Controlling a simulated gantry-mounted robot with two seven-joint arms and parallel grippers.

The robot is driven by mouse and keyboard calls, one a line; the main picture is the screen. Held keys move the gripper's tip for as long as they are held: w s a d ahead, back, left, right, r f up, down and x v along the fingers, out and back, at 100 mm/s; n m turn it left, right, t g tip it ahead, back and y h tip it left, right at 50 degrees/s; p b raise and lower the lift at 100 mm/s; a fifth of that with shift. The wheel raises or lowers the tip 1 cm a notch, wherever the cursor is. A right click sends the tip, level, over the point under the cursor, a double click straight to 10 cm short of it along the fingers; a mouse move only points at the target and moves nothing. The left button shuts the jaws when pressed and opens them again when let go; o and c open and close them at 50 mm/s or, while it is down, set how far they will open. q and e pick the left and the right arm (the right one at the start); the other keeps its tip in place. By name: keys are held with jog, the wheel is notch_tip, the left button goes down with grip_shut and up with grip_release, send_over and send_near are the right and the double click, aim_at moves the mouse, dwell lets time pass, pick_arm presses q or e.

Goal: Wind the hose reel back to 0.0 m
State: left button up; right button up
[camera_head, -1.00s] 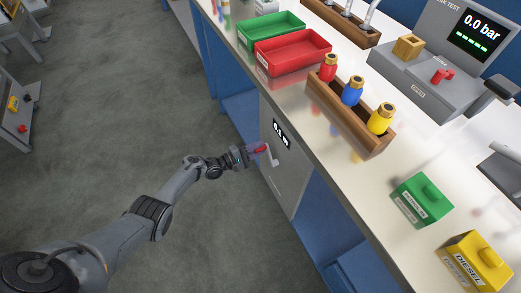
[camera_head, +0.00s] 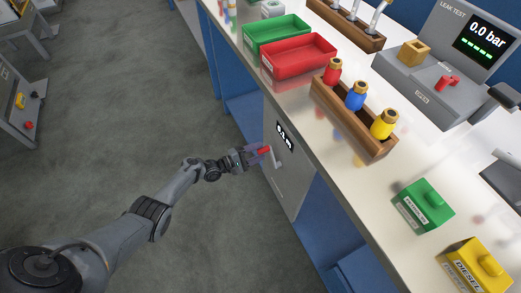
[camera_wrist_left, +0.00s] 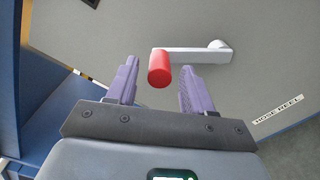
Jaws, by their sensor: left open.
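The hose reel is a grey box (camera_head: 292,183) on the front of the bench, with a small black display (camera_head: 284,136) whose digits are too small to read surely. Its crank has a light arm (camera_wrist_left: 190,54) and a red knob (camera_wrist_left: 159,69); the knob also shows in the head view (camera_head: 265,150). A "HOSE REEL" label (camera_wrist_left: 278,117) is on the panel. My left gripper (camera_wrist_left: 157,82) is open, its purple fingers on either side of the red knob with gaps showing. In the head view my left gripper (camera_head: 255,154) is at the knob. My right gripper is not in view.
The bench top holds a green tray (camera_head: 262,38), a red tray (camera_head: 268,72), a wooden rack (camera_head: 325,96) with red, blue and yellow fittings, a leak tester (camera_head: 405,92), and green and yellow blocks (camera_head: 408,210). Open floor lies left of the bench.

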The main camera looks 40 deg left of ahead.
pick_arm(q)
jog(key=p+v, duration=0.2)
jog(key=v, duration=0.7)
jog(key=shift+s, duration=0.1)
